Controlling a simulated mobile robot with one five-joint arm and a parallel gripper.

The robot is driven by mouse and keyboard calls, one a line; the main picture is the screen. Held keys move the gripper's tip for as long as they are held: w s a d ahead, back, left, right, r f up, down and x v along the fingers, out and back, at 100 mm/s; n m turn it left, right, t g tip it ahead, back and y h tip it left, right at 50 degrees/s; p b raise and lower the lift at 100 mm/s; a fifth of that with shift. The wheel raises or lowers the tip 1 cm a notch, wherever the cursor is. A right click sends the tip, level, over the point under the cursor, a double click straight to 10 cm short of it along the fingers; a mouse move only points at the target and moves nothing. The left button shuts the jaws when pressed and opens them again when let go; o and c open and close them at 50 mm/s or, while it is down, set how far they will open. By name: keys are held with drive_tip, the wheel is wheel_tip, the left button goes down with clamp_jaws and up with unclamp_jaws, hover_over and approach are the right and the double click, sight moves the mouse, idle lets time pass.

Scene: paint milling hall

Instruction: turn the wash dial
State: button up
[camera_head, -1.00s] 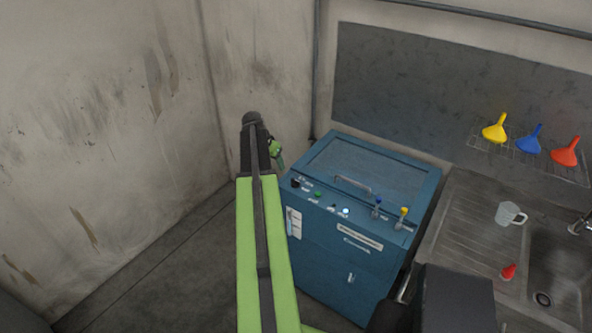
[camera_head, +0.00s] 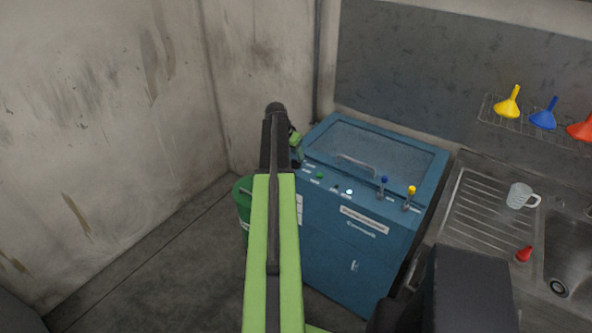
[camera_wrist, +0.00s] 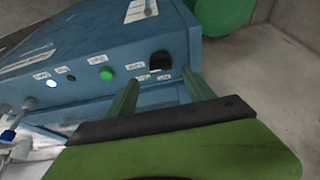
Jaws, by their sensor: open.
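The black dial (camera_wrist: 160,62) sits on the sloped panel of the blue washing cabinet (camera_wrist: 90,50) in the wrist view, near the panel's end. The print on its small white labels is too small to read. My gripper (camera_wrist: 160,78) is open, its two green fingers pointing at the panel with the dial between and just beyond their tips. I cannot tell if they touch the panel. In the head view my gripper (camera_head: 296,146) is at the cabinet's (camera_head: 345,240) left end, and my arm and gripper obscure the dial.
A green button (camera_wrist: 106,74), a lit white lamp (camera_wrist: 50,83) and a blue-tipped lever (camera_wrist: 8,134) share the panel. A yellow-tipped lever (camera_head: 409,196) stands farther right. A green drum (camera_head: 242,202) stands left of the cabinet; a sink (camera_head: 566,262) is right.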

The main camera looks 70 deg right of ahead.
sight(296, 161)
drive_tip(key=b+x, duration=0.3)
drive_tip(key=x, duration=0.3)
drive_tip(key=shift+b, duration=0.4)
drive_tip(key=shift+r, duration=0.15)
drive_tip(key=shift+c, duration=0.3)
